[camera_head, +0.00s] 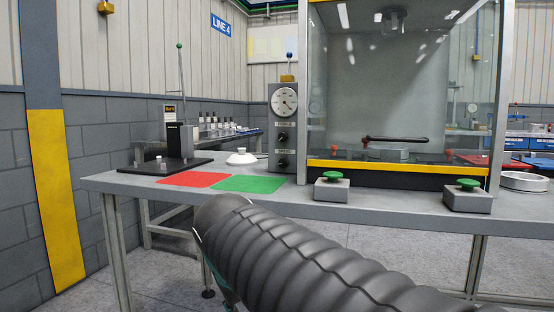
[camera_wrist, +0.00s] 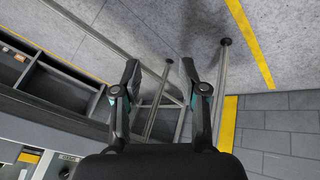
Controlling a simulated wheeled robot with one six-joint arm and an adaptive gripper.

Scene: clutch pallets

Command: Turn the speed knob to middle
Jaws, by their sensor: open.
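A grey control box (camera_head: 283,130) stands on the bench to the left of the glass cabinet in the head view. It has a round white dial (camera_head: 284,101) at the top and two black knobs below it, an upper knob (camera_head: 282,137) and a lower knob (camera_head: 282,164). Their labels are too small to read, so I cannot tell which is the speed knob or its setting. My gripper (camera_wrist: 160,75) is open and empty in the wrist view, with the floor and bench legs beyond its fingers. It is apart from the control box, and the head view does not show its fingers.
The bench top (camera_head: 400,212) carries a red mat (camera_head: 193,179), a green mat (camera_head: 250,184), a white dome-shaped part (camera_head: 241,157), a black-based stand (camera_head: 165,165) and two green push buttons (camera_head: 332,177) (camera_head: 468,186). The glass cabinet (camera_head: 395,90) stands right of the box. My arm crosses the lower front.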

